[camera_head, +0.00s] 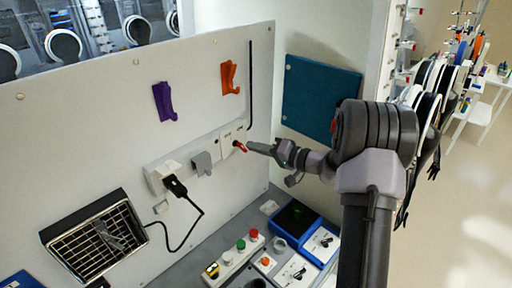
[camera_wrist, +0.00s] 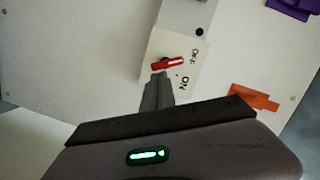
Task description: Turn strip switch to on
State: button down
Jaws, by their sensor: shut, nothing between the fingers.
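The strip switch (camera_head: 239,146) is a small red lever at the right end of a white power strip (camera_head: 152,178) on the upright white panel. In the wrist view the red lever (camera_wrist: 167,63) lies nearly crosswise on its white plate, beside printed ON and OFF marks. I cannot tell clearly which mark it is set to. My gripper (camera_head: 250,147) is shut and empty, with its tips close to the lever. In the wrist view my gripper (camera_wrist: 158,79) ends just below the lever; whether it touches is unclear.
A black plug (camera_head: 175,187) with a cable and a grey plug (camera_head: 202,163) sit in the strip. Purple (camera_head: 164,101) and orange (camera_head: 229,77) hooks are above. A vent grille (camera_head: 95,238) and a blue device (camera_head: 299,222) lie below. A teal board (camera_head: 319,98) hangs at right.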

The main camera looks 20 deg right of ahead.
jog(key=m+b, duration=0.1)
jog(key=b, duration=0.2)
jog(key=f+m+b, duration=0.1)
jog(key=b, duration=0.2)
jog(key=f+m+b, duration=0.1)
jog(key=b, duration=0.2)
jog(key=shift+s+a+m+t+y, duration=0.15)
jog(key=shift+a+m+t+y, duration=0.15)
jog(key=shift+a+m+y, duration=0.1)
jog(key=shift+r+b, duration=0.15)
jog(key=shift+b, duration=0.25)
